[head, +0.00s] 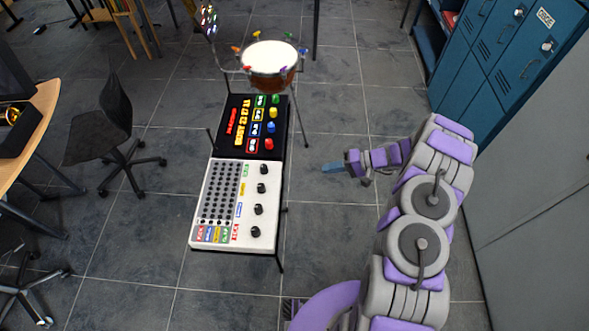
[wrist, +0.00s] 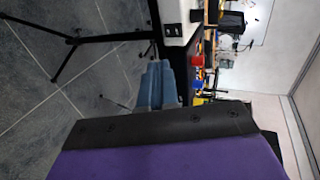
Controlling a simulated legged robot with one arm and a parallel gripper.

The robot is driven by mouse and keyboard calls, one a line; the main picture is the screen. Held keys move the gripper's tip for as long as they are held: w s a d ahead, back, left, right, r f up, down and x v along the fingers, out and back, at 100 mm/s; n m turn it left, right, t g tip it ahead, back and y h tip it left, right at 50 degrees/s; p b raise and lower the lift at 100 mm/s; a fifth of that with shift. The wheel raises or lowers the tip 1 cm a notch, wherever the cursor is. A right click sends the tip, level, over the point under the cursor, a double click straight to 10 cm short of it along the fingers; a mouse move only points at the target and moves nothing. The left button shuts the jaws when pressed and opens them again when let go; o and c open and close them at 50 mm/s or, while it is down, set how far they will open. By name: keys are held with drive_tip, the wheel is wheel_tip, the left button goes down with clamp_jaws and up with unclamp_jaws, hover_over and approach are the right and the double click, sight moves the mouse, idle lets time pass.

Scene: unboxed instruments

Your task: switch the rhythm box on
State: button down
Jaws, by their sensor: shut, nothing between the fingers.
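Two boxes stand end to end on a stand in the head view. The near one is white (head: 222,205), with a grid of dark holes, coloured labels and several black knobs. The far one is black (head: 240,125), with coloured lettering and coloured knobs. I cannot read which is the rhythm box. My gripper (head: 325,168) is shut and empty, to the right of the boxes and apart from them.
A drum (head: 270,57) on a stand is behind the boxes. A dark chair (head: 108,120) and a wooden table (head: 42,105) are at the left. Blue lockers (head: 500,65) stand at the right. The floor between boxes and lockers is free apart from my arm.

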drive_tip(key=shift+d, duration=0.4)
drive_tip(key=b, duration=0.1)
approach(283, 173)
drive_tip(key=a+f, duration=0.4)
drive_tip(key=f, duration=0.2)
drive_tip(key=shift+w+a+r, duration=0.15)
drive_tip(key=shift+w+a, duration=0.4)
drive_tip(key=shift+a, duration=0.2)
drive_tip(key=shift+a+y+b, duration=0.15)
drive_tip(key=shift+y+b, duration=0.15)
drive_tip(key=shift+b, duration=0.2)
drive_tip(key=shift+r, duration=0.1)
drive_tip(key=shift+r, duration=0.65)
